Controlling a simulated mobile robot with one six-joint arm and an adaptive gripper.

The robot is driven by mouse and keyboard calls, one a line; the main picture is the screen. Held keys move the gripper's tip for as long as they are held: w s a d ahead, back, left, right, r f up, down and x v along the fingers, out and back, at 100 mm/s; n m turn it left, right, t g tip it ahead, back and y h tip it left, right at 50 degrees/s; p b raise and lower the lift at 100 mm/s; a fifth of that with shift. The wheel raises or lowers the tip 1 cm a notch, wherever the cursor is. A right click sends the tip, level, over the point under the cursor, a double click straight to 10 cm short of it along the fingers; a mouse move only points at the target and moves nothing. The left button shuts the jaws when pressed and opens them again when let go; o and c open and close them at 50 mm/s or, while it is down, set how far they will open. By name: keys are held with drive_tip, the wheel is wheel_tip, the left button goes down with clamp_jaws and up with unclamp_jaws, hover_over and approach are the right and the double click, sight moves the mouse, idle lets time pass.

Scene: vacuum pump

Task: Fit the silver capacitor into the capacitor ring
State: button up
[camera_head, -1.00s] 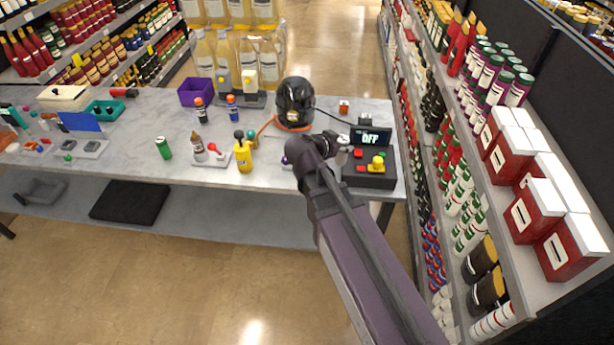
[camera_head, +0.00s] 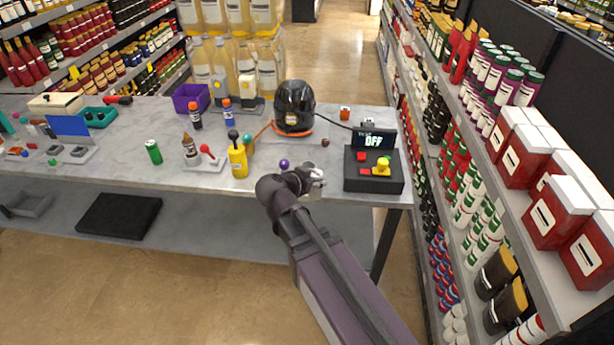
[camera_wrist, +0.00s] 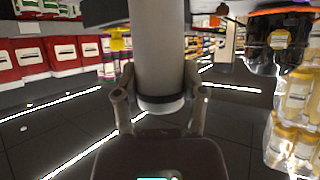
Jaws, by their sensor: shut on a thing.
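The silver capacitor (camera_head: 317,174) is a pale cylinder held in my gripper (camera_head: 311,181), over the front edge of the table. In the wrist view the capacitor (camera_wrist: 158,50) fills the upper middle, and the two fingers of my gripper (camera_wrist: 159,102) close on its sides, with a dark band across it. The black domed vacuum pump (camera_head: 295,103) stands behind my gripper, with an orange rim at its base. It shows inverted at the right of the wrist view. I cannot pick out the capacitor ring for sure.
A black control box (camera_head: 373,174) with red and yellow buttons stands right of my gripper, below a display (camera_head: 374,139) reading OFF. A purple ball (camera_head: 284,164) and a yellow bottle (camera_head: 238,160) are to the left. A stocked shelf (camera_head: 480,200) borders the right side.

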drive_tip(key=w+a+f+b, duration=0.1)
drive_tip(key=w+a, duration=0.2)
drive_tip(key=w, duration=1.1)
drive_tip(key=shift+w+f, duration=0.15)
drive_tip(key=shift+w, duration=0.05)
drive_tip(key=shift+w, duration=0.1)
drive_tip(key=shift+w+a+f+b, duration=0.1)
drive_tip(key=shift+w+f+b, duration=0.5)
drive_tip(key=shift+b, duration=0.2)
drive_tip(key=shift+f+b, duration=1.2)
drive_tip(key=shift+f, duration=0.05)
drive_tip(key=shift+f, duration=0.15)
drive_tip(key=o, duration=1.2)
